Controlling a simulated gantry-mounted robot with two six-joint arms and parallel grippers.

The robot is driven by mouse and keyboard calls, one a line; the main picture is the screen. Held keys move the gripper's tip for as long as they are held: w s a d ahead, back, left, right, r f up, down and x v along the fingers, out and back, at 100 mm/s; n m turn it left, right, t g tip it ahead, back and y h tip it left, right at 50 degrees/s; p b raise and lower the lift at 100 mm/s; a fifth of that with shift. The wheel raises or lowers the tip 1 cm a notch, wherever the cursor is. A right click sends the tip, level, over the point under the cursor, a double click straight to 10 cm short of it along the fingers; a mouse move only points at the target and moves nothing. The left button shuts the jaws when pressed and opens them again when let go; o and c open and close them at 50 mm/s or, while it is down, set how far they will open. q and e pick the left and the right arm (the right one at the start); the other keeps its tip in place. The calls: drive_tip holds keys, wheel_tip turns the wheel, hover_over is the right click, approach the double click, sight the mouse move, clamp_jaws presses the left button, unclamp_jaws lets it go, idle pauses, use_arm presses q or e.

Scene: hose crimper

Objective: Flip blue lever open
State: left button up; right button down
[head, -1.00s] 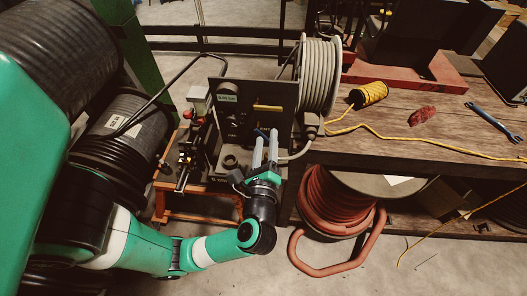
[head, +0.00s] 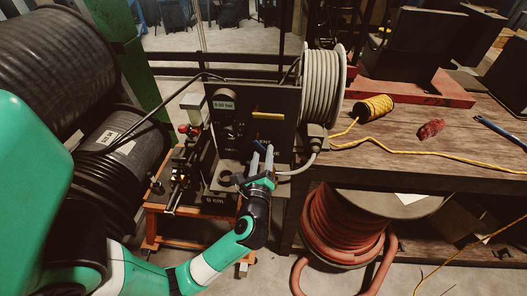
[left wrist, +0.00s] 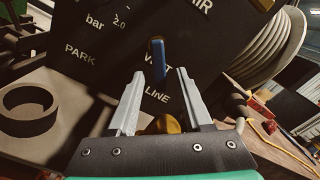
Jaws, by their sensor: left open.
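The blue lever (left wrist: 158,55) stands upright on the dark control panel (left wrist: 95,25) in the left wrist view. My left gripper (left wrist: 160,74) is open, its two pale fingers pointing at the panel. The lever shows between and just beyond the fingertips. I see no contact, but the exact gap is hard to judge. In the head view my left gripper (head: 262,153) is in front of the lower panel (head: 285,102), and the lever is too small there to make out clearly. My right gripper is not in view.
A yellow handle (head: 268,115) is higher on the panel. A yellow knob (left wrist: 168,124) shows low between the fingers. A grey hose reel (head: 322,85) stands right of the panel. Left are a ring-shaped part (left wrist: 28,108) and black hose reels (head: 120,150). A wooden bench (head: 440,150) extends right.

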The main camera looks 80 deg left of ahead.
use_arm(q)
drive_tip(key=shift+x, duration=1.1)
clamp_jaws()
